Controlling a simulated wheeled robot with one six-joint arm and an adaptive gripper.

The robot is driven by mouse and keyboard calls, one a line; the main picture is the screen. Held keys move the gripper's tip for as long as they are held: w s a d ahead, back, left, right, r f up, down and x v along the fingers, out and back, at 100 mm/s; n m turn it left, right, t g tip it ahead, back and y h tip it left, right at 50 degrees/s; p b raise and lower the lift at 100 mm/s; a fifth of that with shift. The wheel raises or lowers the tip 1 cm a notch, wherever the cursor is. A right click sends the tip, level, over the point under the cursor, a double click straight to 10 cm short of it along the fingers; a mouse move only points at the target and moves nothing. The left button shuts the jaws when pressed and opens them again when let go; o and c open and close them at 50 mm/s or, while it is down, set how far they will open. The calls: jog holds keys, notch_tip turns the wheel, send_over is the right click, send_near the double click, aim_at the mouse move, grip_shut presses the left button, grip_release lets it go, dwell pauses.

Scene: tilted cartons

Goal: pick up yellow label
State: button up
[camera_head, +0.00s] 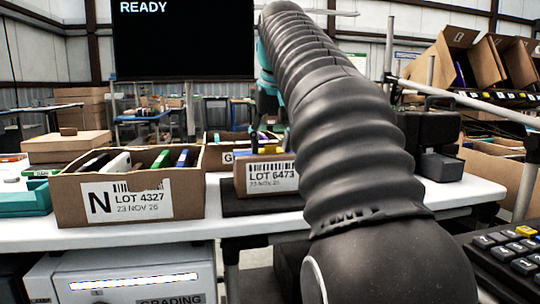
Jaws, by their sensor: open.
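A small yellow patch (270,150), possibly the yellow label, shows at the top of the carton marked LOT 6473 (240,178). It is small and partly hidden, so its shape is unclear. My gripper (266,128) is above this carton with its fingers pointing down and open. My dark ribbed arm covers its right side. I cannot tell whether the fingertips touch anything inside the carton.
A carton marked N, LOT 4327 (70,204) holds several upright items on the white table (155,232). A teal tray (28,200) stands at left. Black cases (428,135) stand at right, with tilted cartons (455,65) behind.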

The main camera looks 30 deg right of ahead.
jog(key=c, duration=0.8)
jog(key=shift+r, duration=0.15)
jog(key=shift+r+p, duration=0.4)
jog(key=shift+r, duration=0.2)
notch_tip(320, 180, up, 3)
jog(key=shift+f+p, duration=0.1)
jog(key=shift+p, duration=0.75)
jog(key=s+d+r+p, duration=0.1)
jog(key=s+r, duration=0.5)
jog(key=s, duration=0.5)
jog(key=shift+s+d+r+p, duration=0.25)
jog(key=shift+d+r+p, duration=0.1)
jog(key=shift+r, duration=0.05)
